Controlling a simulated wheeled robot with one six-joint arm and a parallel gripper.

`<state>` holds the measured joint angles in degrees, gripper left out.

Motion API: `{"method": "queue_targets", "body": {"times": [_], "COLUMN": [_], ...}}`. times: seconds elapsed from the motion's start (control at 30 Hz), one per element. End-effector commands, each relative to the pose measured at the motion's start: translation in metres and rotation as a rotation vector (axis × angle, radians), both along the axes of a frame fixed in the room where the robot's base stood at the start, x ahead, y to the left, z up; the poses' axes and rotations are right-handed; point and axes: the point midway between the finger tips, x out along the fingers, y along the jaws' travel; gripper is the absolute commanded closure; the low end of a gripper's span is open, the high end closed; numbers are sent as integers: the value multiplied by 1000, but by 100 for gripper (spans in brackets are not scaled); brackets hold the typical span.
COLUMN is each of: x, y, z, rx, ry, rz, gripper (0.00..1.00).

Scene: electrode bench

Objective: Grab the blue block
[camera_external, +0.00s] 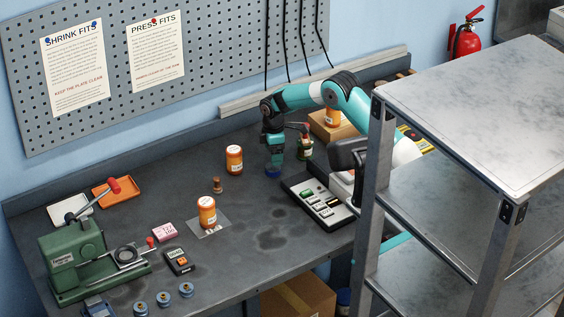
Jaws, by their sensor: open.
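A small blue object (272,173), which looks like the blue block, is on the dark bench near its middle. Its top is partly hidden by my gripper, and its exact shape is too small to tell. My gripper (274,164) points down directly over it, with the fingertips at or just above its top. The jaws are open. I cannot tell whether the fingers are around the block or touching it.
Orange bottles (234,159) and a small brown spool (217,185) stand left. A green press (75,260) is far left. A metal rack (480,90) blocks the right foreground.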

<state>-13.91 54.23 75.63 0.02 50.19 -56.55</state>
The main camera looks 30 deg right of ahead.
Motion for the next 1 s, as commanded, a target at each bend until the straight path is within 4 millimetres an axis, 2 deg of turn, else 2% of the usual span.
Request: {"method": "queue_targets", "body": {"times": [0.27, 0.5, 0.8, 1.0], "x": [-2, -2, -2, -2], "y": [2, 4, 4, 4], "z": [-21, -56, -63, -63], "rx": [-1, 0, 1, 1], "ry": [3, 1, -1, -1], "rz": [0, -1, 0, -1], "gripper": [17, 17, 17, 63]}}
